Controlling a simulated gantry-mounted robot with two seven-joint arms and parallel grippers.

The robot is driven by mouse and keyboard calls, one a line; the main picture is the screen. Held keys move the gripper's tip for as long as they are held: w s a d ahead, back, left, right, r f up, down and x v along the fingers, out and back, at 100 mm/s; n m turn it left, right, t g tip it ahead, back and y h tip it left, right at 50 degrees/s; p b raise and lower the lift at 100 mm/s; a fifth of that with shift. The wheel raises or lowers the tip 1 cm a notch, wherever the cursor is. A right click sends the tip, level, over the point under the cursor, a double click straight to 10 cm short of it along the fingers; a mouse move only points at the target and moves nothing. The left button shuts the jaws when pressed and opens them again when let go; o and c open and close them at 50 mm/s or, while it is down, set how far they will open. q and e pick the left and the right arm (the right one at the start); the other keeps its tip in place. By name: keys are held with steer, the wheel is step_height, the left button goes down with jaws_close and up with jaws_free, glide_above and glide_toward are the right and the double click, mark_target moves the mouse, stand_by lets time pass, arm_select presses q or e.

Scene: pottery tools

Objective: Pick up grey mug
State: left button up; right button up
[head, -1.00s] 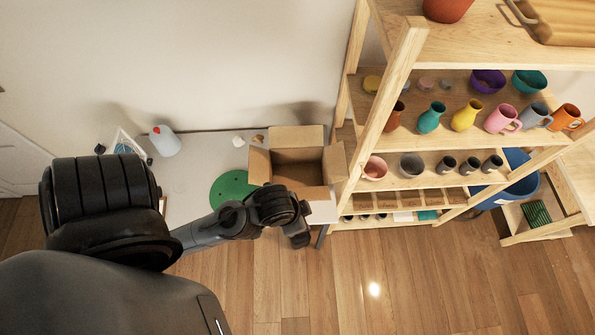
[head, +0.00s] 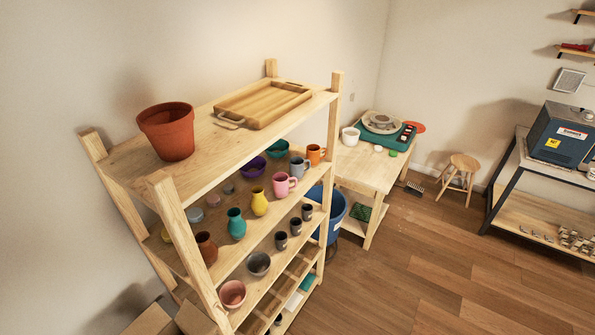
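The grey mug (head: 299,166) stands upright on the upper middle shelf of the wooden rack (head: 170,210), near its right end. It is between a pink mug (head: 284,185) and an orange mug (head: 315,154). Several small dark grey cups, one of them here (head: 281,240), stand on the shelf below, beside a grey bowl (head: 259,263). Neither of my grippers shows in the head view now.
A terracotta pot (head: 168,131) and a wooden tray (head: 262,103) sit on the rack's top. Yellow (head: 259,202) and teal (head: 236,224) vases share the mug's shelf. A blue bin (head: 328,212) stands beyond the rack. The floor (head: 430,265) at right is open.

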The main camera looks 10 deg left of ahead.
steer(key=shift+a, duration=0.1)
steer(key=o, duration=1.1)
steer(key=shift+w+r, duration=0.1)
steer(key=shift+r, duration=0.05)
